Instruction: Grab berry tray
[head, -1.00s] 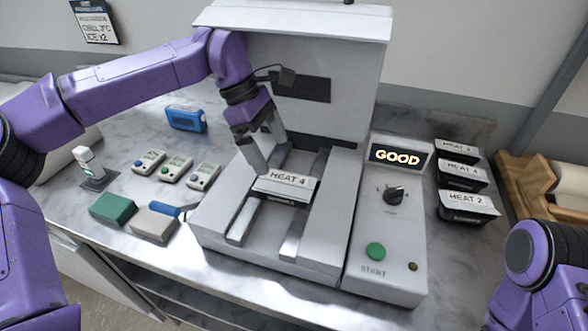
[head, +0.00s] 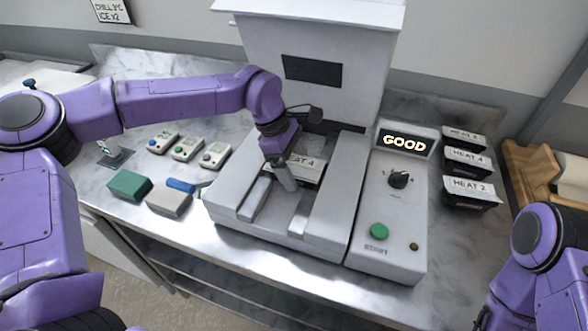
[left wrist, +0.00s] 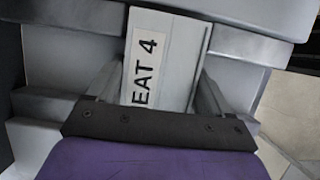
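A tray labelled HEAT 4 (head: 309,169) sits in the bed of the white sealing machine (head: 345,200). It also shows in the left wrist view (left wrist: 170,60). My left gripper (head: 290,180) is low over the tray. In the left wrist view its fingers (left wrist: 158,92) are spread, one along each side of the tray; firm contact is not visible. Three more dark trays with white labels are stacked at the right, with a HEAT 2 tray (head: 470,190) in front. No label readable here says berry. My right gripper is out of view; only my right arm shows.
The machine's panel reads GOOD (head: 405,143), with a dial (head: 398,180) and a green START button (head: 379,231). A wooden rack (head: 525,170) stands far right.

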